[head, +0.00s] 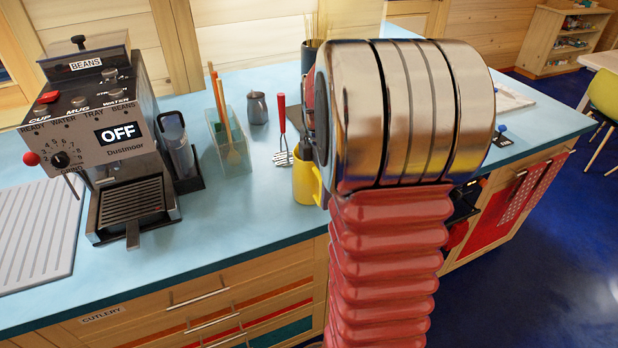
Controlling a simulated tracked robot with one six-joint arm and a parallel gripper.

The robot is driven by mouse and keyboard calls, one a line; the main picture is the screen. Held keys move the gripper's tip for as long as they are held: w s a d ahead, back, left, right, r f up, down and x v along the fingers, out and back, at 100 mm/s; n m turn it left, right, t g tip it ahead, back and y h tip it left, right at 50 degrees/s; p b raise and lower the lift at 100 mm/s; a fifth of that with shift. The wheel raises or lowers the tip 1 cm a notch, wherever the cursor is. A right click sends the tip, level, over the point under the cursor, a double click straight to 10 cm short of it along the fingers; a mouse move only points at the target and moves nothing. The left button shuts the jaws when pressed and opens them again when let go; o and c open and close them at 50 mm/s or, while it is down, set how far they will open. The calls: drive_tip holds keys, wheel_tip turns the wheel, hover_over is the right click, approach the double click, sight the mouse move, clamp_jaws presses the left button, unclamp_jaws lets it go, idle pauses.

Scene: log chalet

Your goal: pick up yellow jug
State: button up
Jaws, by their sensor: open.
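The yellow jug (303,186) stands on the blue worktop in the head view, just left of my arm. Its left side shows; its right side and part of its top are hidden behind my arm. A small dark part of my gripper (308,148) shows at the left edge of my metal arm link, by the jug's top in the picture. The jaws are open, but my arm hides most of them. I cannot tell the gap between gripper and jug.
A masher with a red handle (282,130) is close behind the jug. A clear container with wooden utensils (228,140), a small metal pitcher (257,107) and a coffee machine (125,150) stand to the left. The worktop in front of the jug is clear.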

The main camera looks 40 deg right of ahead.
drive_tip(key=shift+f, duration=1.25)
drive_tip(key=shift+c, duration=0.6)
drive_tip(key=shift+r, duration=0.1)
clamp_jaws()
